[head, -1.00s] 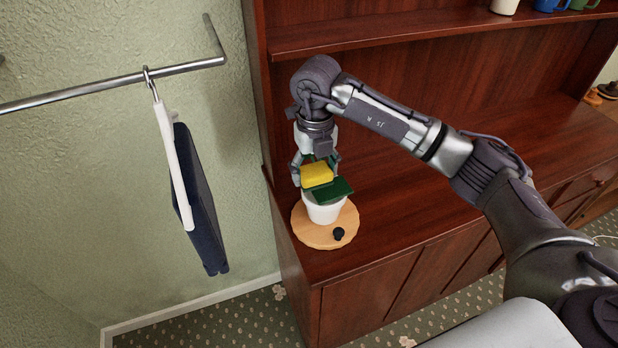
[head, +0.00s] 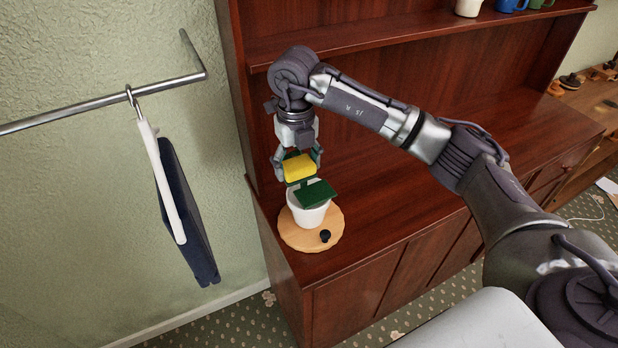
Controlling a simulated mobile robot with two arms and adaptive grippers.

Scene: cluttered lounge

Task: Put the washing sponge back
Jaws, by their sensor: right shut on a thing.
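The yellow washing sponge (head: 298,168) is held between the fingers of my right gripper (head: 299,163), which points down. The sponge is just above a white cup (head: 308,215). A dark green piece (head: 316,194) sits at the cup's mouth, below and in front of the sponge. Whether the sponge touches it or the cup's rim, I cannot tell. The cup stands on a round wooden board (head: 290,235) with a small black knob (head: 325,236). My left gripper is out of view.
The board lies near the left front corner of a dark red wooden cabinet (head: 400,213). A shelf above holds a white mug (head: 468,8) and a blue mug (head: 511,5). A metal rail (head: 100,104) with dark cloth (head: 188,215) on a hanger is at left. The cabinet top is clear to the right.

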